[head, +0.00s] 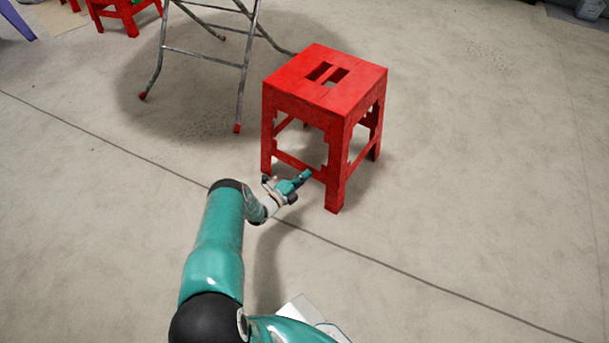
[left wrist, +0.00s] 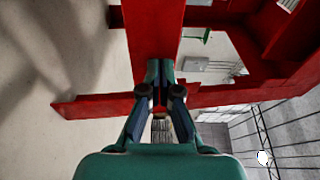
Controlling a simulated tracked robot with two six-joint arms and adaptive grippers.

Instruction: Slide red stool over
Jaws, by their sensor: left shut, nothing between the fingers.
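The red stool (head: 327,85) stands upright on the floor near the middle of the head view, with a slotted seat, square legs and low rungs. My left gripper (head: 307,175) is shut and empty, low at the stool's near side, with its tips by the lower rung and the near leg. In the left wrist view, the shut fingertips (left wrist: 160,68) lie in front of the red stool frame (left wrist: 95,108). I cannot tell whether they touch it. My right gripper is not in view.
A grey metal folding frame (head: 205,53) stands behind and left of the stool. Another red stool (head: 124,14) is at the top left, beside a purple leg (head: 17,20). The concrete floor (head: 480,160) right of the stool is clear.

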